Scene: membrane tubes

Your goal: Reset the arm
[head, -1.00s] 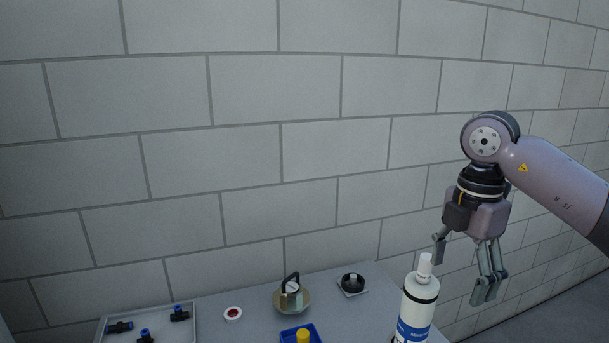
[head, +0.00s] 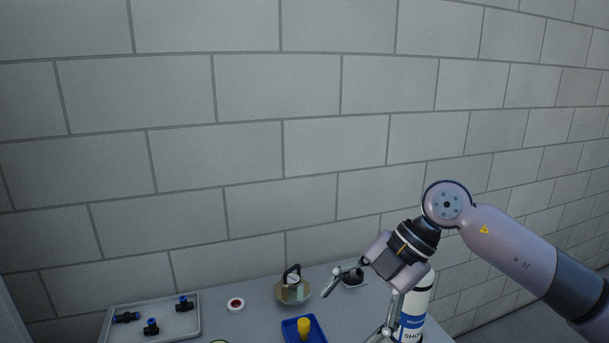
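My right arm comes in from the right in the head view. Its gripper (head: 362,302) is tilted toward the lower left over the table's right part, with its fingers spread wide and nothing between them. It is in front of the white bottle (head: 417,300) with a blue label and hides the bottle's upper part. Whether it touches the bottle I cannot tell. My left arm and gripper are not in view.
On the grey table (head: 257,325) stand a tray (head: 197,318) with black-and-blue fittings, a red-and-white ring (head: 236,304), a metal piece with a black handle (head: 292,288), a blue bin (head: 318,333) with a yellow-topped item, and a black knob (head: 352,277) partly behind the gripper.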

